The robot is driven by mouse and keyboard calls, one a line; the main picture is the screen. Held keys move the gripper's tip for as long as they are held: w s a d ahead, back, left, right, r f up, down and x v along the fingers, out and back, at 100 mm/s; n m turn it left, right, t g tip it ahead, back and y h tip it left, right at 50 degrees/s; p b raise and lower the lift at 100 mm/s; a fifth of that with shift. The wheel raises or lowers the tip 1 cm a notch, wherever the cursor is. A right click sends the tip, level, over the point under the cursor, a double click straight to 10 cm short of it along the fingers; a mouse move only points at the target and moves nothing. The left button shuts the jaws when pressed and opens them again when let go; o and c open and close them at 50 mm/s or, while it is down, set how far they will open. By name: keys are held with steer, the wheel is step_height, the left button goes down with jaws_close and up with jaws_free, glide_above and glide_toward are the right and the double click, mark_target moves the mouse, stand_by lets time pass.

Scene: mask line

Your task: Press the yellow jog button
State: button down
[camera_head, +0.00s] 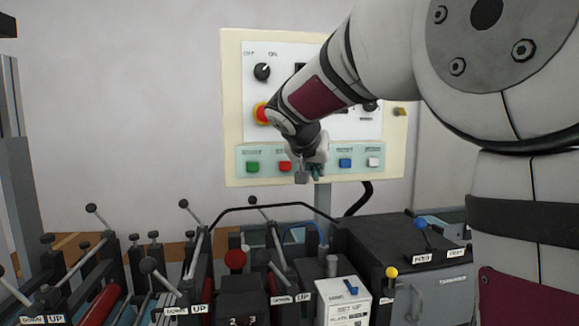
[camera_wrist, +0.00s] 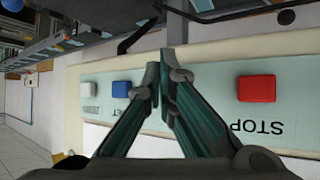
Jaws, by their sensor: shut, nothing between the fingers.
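My gripper (camera_head: 309,173) is in front of the button strip (camera_head: 239,163) on the control panel, between the red button (camera_head: 285,166) and the blue button (camera_head: 345,163). In the wrist view my gripper (camera_wrist: 166,72) has its fingers together and empty, pointing toward the strip. The red STOP button (camera_wrist: 256,88) is to their right and the blue button (camera_wrist: 121,89) to their left. No yellow button shows on the strip; the part between red and blue is hidden behind my gripper. I cannot tell whether the fingertips touch the panel.
A green button (camera_head: 252,166) and a white button (camera_head: 373,162) are at the strip's ends. A red emergency knob (camera_head: 262,113) and a black selector (camera_head: 262,71) are above. Below stand machines with levers, including a yellow-knobbed lever (camera_head: 391,272) and a dark box (camera_head: 385,240).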

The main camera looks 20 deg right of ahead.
steer(key=shift+w+d+b, duration=0.1)
steer(key=shift+w+b, duration=0.2)
steer(key=shift+w, duration=0.2)
stand_by(0.5)
steer(key=shift+s, duration=0.15)
steer(key=shift+s+a, duration=0.2)
steer(key=shift+s, duration=0.6)
steer(key=shift+s+a, duration=0.25)
steer(key=shift+s, duration=1)
steer(key=shift+s+a, duration=0.25)
steer(key=shift+s, duration=0.95)
steer(key=s+a+f+n+y, duration=0.2)
steer(key=s+a+f, duration=0.2)
steer(key=s, duration=0.5)
steer(key=s+a+f+n+g+y, duration=0.1)
steer(key=s+a+f+n+y, duration=0.2)
steer(key=s, duration=0.6)
steer(key=s+a+f+n+g+y, duration=0.1)
steer(key=s+a+f+n+y, duration=0.1)
steer(key=s+a+f, duration=0.4)
steer(key=s+f+n, duration=0.1)
steer(key=s, duration=0.3)
steer(key=shift+a+f, duration=0.2)
